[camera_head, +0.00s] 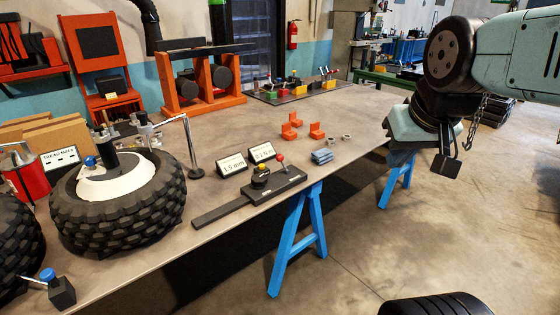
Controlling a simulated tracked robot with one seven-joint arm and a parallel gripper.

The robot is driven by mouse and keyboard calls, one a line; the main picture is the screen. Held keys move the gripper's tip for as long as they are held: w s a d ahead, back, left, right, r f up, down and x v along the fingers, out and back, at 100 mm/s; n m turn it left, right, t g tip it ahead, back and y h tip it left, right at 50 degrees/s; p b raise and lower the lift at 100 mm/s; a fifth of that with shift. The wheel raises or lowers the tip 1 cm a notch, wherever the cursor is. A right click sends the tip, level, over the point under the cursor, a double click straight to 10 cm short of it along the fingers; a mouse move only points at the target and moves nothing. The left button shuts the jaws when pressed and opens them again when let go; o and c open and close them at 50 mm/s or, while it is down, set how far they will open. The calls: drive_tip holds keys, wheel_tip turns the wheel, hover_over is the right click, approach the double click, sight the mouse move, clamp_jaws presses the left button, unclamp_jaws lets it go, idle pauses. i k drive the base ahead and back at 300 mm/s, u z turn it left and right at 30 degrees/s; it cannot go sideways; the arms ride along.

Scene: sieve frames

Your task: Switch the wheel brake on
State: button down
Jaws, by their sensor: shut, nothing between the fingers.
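A knobbly black tyre (125,222) lies flat on the table around a white hub (118,180). A blue knob (90,161) shows at the hub. In front of the tyre, a small black block (62,294) carries a blue-topped lever (47,275) with a pale rod pointing left. A black fixture (272,187) to the right has a red ball lever (280,158) and a yellow cap. No brake label is readable, so I cannot tell which control is the brake. My gripper (446,166) is shut and empty, past the table's right edge, far from the wheel.
Two label stands (231,164), orange brackets (291,128) and blue blocks (322,156) sit on the table (215,200). A thin metal post (192,150) stands right of the tyre. Another tyre (18,240) is at the left edge. Blue trestle legs (298,240) support the table.

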sight(279, 158)
drive_tip(key=u, duration=0.15)
drive_tip(key=i, duration=0.9)
drive_tip(key=z, duration=0.05)
